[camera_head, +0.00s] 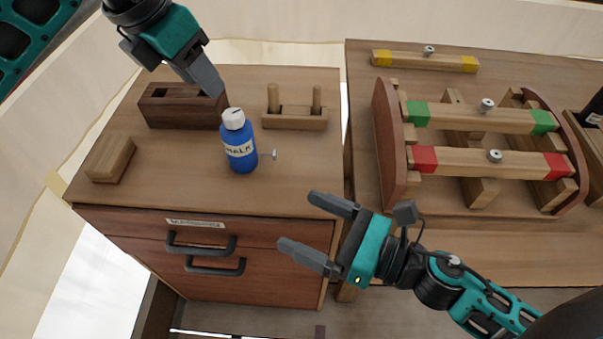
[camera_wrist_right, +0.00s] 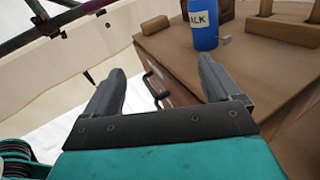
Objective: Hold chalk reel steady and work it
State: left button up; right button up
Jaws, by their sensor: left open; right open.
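The chalk reel (camera_head: 239,143) is a blue bottle with a white cap and a white label reading CHALK. It stands upright on the wooden cabinet top, with a small metal crank on its right side. It also shows in the right wrist view (camera_wrist_right: 203,27), cut off at the top. My left gripper (camera_head: 206,82) is above and behind the reel, over the dark wooden block, apart from the reel; its far finger is hidden. My right gripper (camera_head: 314,232) is open and empty in front of the cabinet's front right edge, apart from the reel. Its open fingers show in the right wrist view (camera_wrist_right: 165,85).
A dark slotted block (camera_head: 172,108), a small wooden block (camera_head: 110,158) and a two-peg holder (camera_head: 294,117) stand around the reel. The drawer cabinet (camera_head: 190,195) has dark handles. A bench (camera_head: 450,220) at right carries a rack with red- and green-ended bars.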

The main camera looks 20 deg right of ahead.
aim_at(249, 146)
jog(key=w, duration=0.3)
jog(key=w+t+h, duration=0.1)
jog(key=w, duration=0.1)
jog(key=w+t+h, duration=0.1)
jog(key=w, duration=0.2)
jog(key=shift+w+d+m, duration=0.3)
jog(key=shift+w, duration=0.05)
jog(key=x, duration=0.6)
jog(key=shift+w+a+r, duration=0.2)
jog(key=shift+w, duration=0.05)
jog(key=shift+w+a+f, duration=0.1)
jog(key=shift+w+a, duration=0.2)
jog(key=shift+w, duration=0.2)
jog(key=shift+x, duration=2.55)
jog(key=c, duration=1.2)
